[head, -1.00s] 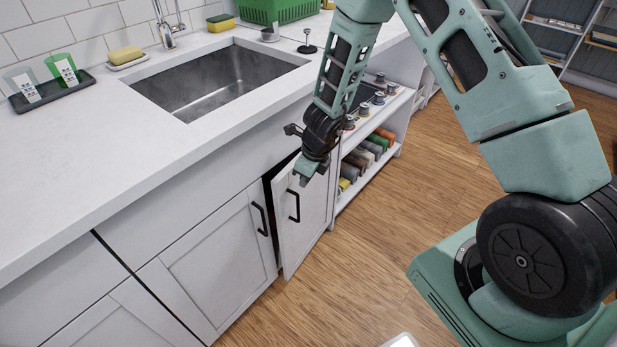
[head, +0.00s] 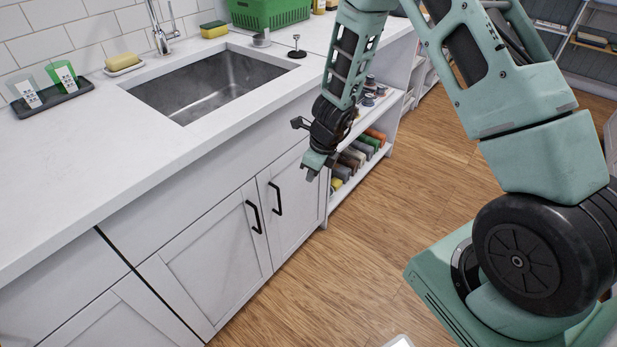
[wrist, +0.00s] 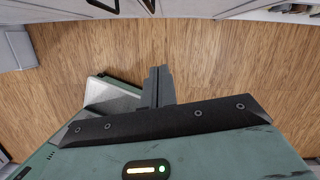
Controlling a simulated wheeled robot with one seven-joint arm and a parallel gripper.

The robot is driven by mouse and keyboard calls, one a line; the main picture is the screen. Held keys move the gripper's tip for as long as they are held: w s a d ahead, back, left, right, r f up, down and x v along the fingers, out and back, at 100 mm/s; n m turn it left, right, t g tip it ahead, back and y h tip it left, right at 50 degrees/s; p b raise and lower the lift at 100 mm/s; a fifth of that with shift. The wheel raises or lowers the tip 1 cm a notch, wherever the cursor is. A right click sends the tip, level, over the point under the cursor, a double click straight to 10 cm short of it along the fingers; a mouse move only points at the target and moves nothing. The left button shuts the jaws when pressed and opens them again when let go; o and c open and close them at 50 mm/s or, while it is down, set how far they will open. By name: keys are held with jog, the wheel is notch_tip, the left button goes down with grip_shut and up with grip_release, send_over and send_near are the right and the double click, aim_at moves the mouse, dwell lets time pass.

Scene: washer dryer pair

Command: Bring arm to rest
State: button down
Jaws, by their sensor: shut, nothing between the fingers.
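My gripper (head: 312,172) hangs at the end of my bent arm, in front of the right cabinet door (head: 291,205) in the head view, near its top right. Its fingers are shut and empty. In the wrist view the closed fingers (wrist: 158,85) point out over the wood floor, with nothing between them. The right cabinet door sits closed, level with the left cabinet door (head: 205,262). Both have black handles, and my gripper is apart from the right handle (head: 275,198).
The white counter (head: 60,180) with a steel sink (head: 215,85) runs along the left. An open shelf (head: 362,170) with coloured rolls stands just right of my gripper.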

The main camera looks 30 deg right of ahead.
jog(key=s+a+r+n+g+y+p, duration=0.1)
jog(key=s+a+r+n+p, duration=0.1)
jog(key=s+a+r+n, duration=0.65)
jog(key=s+a+r+n+g+y+p, duration=0.1)
jog(key=s+a+r+n, duration=0.4)
jog(key=a+r+n, duration=0.45)
jog(key=s+r+n+h+p, duration=0.1)
jog(key=s+r+n, duration=0.4)
jog(key=s+n, duration=0.3)
jog(key=s+d+r+n+h, duration=0.1)
jog(key=s+r+n, duration=0.4)
jog(key=n, duration=0.5)
jog(key=shift+s+d+r+n+h+p, duration=0.3)
jog(key=shift+s+h, duration=0.2)
jog(key=shift+s, duration=0.9)
jog(key=shift+a, duration=0.1)
